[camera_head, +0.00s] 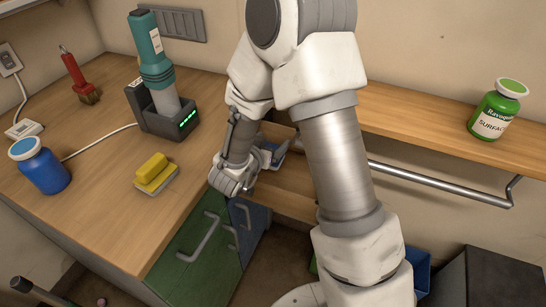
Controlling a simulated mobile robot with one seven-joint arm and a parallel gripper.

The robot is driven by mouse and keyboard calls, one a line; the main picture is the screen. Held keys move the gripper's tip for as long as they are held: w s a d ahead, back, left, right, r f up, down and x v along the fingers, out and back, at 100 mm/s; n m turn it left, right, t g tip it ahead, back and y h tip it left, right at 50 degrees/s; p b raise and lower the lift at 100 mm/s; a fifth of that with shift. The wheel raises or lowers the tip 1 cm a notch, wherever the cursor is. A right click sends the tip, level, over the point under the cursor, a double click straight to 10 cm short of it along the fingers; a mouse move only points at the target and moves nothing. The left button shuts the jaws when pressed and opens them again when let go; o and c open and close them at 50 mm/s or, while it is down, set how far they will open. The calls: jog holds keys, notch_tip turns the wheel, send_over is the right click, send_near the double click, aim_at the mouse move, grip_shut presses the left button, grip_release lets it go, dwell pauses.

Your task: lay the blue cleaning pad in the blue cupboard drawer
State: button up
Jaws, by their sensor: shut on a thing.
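My gripper (268,157) is at the end of the folded arm, near the right edge of the wooden counter and above the blue cupboard front. A small blue piece, which I take as the blue cleaning pad (279,152), shows at its fingers, and the gripper is shut on it. Most of the pad is hidden by the fingers and wrist. The blue cupboard drawer (253,228) shows only as a dark blue front with a handle, beside a green front. My arm covers part of this area, and I cannot tell how far the drawer is open.
A yellow sponge (154,170), blue jar (40,168), teal-topped device in a dark dock (168,110) and red-handled brush (78,75) stand on the counter. A green bottle (495,108) is on the right shelf, above a metal rail (430,183). The counter's front is clear.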

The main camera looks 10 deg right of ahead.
jog(key=f, duration=0.2)
jog(key=f+b, duration=0.1)
jog(key=f, duration=0.1)
jog(key=f+b, duration=0.1)
jog(key=f, duration=0.1)
jog(key=shift+w+d+f, duration=0.3)
jog(key=shift+w, duration=0.1)
jog(key=shift+w+d+f+b, duration=0.1)
jog(key=shift+w+f+b, duration=0.15)
jog(key=shift+b, duration=0.15)
